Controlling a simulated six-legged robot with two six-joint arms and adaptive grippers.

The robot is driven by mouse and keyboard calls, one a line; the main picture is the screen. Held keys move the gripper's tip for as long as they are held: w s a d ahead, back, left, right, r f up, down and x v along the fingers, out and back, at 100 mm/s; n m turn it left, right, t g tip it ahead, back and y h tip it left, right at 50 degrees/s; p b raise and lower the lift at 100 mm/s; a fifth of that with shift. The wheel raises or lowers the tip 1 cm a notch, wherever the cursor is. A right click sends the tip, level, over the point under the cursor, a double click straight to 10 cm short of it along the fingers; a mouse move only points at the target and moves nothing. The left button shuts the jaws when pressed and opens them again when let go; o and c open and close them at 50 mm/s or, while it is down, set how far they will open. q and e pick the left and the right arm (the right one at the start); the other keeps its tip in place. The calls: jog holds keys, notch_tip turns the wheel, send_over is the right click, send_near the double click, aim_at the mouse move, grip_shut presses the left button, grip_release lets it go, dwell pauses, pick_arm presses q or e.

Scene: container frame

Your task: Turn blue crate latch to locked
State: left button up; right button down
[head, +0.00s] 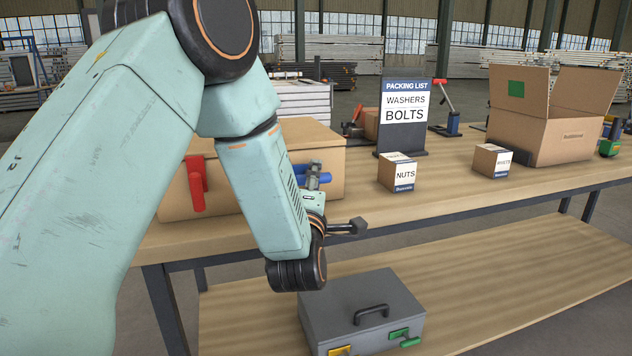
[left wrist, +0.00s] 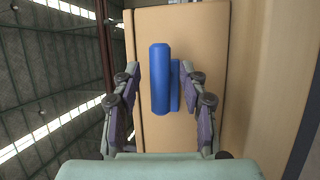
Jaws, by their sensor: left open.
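The tan crate (head: 265,148) stands on the workbench with a red latch (head: 197,184) hanging down on its front left. The blue latch (head: 325,178) is on the front right of the crate, partly hidden by my left gripper. My left gripper (head: 312,174) is at the blue latch, with its fingers apart. In the left wrist view, the blue latch handle (left wrist: 160,80) runs up and down the picture between the two open fingers (left wrist: 162,76), with a gap visible on both sides. My right gripper is not in view.
A packing list sign (head: 404,115), a nuts box (head: 398,172) and an open cardboard box (head: 560,125) stand to the right on the workbench (head: 450,185). A grey case (head: 350,300) with yellow and green latches sits on the lower shelf (head: 520,270).

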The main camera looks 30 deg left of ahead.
pick_arm(q)
jog(key=shift+w+a, duration=0.3)
jog(key=shift+w, duration=0.2)
jog(key=shift+r, duration=0.1)
grip_shut()
